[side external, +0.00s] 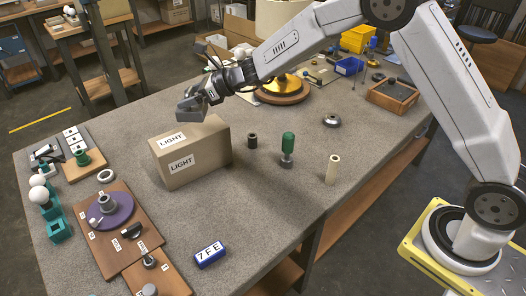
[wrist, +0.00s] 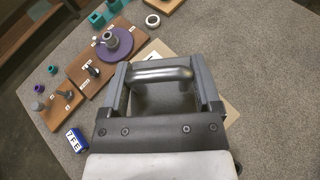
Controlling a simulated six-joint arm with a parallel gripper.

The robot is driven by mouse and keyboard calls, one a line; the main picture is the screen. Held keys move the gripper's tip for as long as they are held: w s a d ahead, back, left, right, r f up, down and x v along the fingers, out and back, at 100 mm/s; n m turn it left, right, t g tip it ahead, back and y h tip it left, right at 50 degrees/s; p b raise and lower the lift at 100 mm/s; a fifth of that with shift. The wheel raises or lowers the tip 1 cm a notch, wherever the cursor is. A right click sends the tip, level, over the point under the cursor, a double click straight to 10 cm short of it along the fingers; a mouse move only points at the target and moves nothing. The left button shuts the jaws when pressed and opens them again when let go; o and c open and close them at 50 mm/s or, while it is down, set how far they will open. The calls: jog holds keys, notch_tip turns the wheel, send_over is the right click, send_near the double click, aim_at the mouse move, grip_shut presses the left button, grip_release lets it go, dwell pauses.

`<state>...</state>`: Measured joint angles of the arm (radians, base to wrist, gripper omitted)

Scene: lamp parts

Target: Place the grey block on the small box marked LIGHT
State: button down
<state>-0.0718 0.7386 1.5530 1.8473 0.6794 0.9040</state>
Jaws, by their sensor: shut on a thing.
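The small cardboard box (side external: 212,148) marked LIGHT stands on the table left of centre in the side view, with one label on its top and one on its front. My gripper (side external: 190,103) is above the far part of the box top, shut on the grey block. Edges of the box (wrist: 232,112) show behind and beside the gripper.
A wooden board with a purple disc (side external: 110,213) and a blue 7FE block (side external: 210,254) are left and front. A green-handled tool (side external: 288,147), a dark cylinder (side external: 252,141) and a cream tube (side external: 333,168) stand right of the box.

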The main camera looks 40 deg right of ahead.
aim_at(184, 114)
jog(key=shift+w+a+f, duration=0.2)
jog(key=shift+w+f, duration=0.55)
jog(key=shift+w, duration=0.05)
jog(key=shift+w+a+f, duration=0.15)
jog(key=shift+w+f, duration=0.6)
jog(key=shift+f, duration=0.1)
jog(key=shift+w+f, duration=0.25)
jog(key=shift+f, duration=1.5)
jog(key=shift+f, duration=0.1)
grip_release()
jog(key=shift+f, duration=0.25)
jog(key=shift+r, duration=0.1)
